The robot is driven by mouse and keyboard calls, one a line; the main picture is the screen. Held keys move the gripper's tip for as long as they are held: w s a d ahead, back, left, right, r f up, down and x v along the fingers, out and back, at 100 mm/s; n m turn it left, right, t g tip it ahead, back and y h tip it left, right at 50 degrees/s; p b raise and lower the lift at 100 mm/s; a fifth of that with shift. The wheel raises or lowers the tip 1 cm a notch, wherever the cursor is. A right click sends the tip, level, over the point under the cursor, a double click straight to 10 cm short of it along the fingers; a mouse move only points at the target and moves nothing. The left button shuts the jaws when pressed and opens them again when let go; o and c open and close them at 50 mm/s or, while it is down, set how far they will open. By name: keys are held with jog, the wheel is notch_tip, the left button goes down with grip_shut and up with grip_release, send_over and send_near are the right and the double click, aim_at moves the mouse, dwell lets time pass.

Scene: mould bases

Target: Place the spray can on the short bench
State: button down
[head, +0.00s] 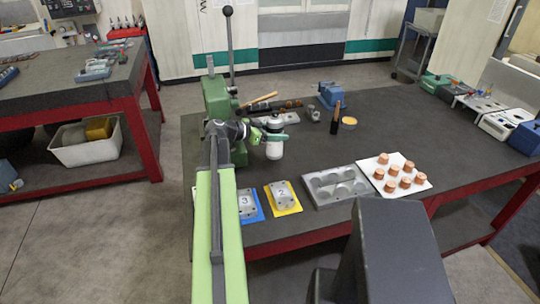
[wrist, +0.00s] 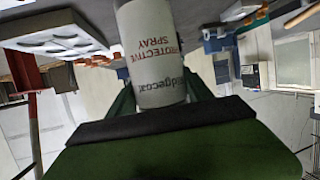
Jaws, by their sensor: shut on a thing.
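The white spray can (head: 274,147) is upright over the near bench in the head view. In the wrist view the spray can (wrist: 152,45) fills the top middle, with red "PROTECTIVE SPRAY" lettering. My gripper (head: 262,134) is shut on it; its green fingers (wrist: 155,98) show either side of the can. I cannot tell whether the can's bottom touches the bench top. Two dark-topped benches with red frames show: the near bench (head: 390,135) under the can and another bench (head: 60,88) at the left. The frames do not settle which one is short.
A green press (head: 217,100) stands left of the can. Numbered mould blocks (head: 283,194), a grey plate with round pockets (head: 334,186) and a white tray of copper pieces (head: 425,187) lie in front. A blue vise (head: 330,95) stands behind. Floor lies between the benches.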

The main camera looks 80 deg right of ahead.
aim_at(267, 144)
jog(key=shift+w+a+f, duration=0.3)
jog(key=shift+w+f, duration=0.05)
jog(key=shift+w, duration=0.15)
jog(key=shift+w+a+f, duration=0.25)
jog(key=shift+w+f, duration=0.05)
jog(key=shift+w, duration=0.2)
notch_tip(267, 144, down, 4)
jog(key=b, duration=0.4)
jog(key=shift+f+b, duration=0.15)
jog(key=shift+b, duration=0.25)
jog(key=shift+s+r, duration=0.1)
jog(key=shift+r, duration=0.1)
jog(key=shift+f, duration=0.15)
jog(key=c, duration=0.7)
grip_release()
jog(key=shift+r+p, duration=0.3)
jog(key=shift+p, duration=0.1)
jog(key=p+v, duration=0.3)
jog(key=v, duration=0.9)
jog(key=shift+f+p, duration=0.15)
jog(key=shift+p, duration=0.2)
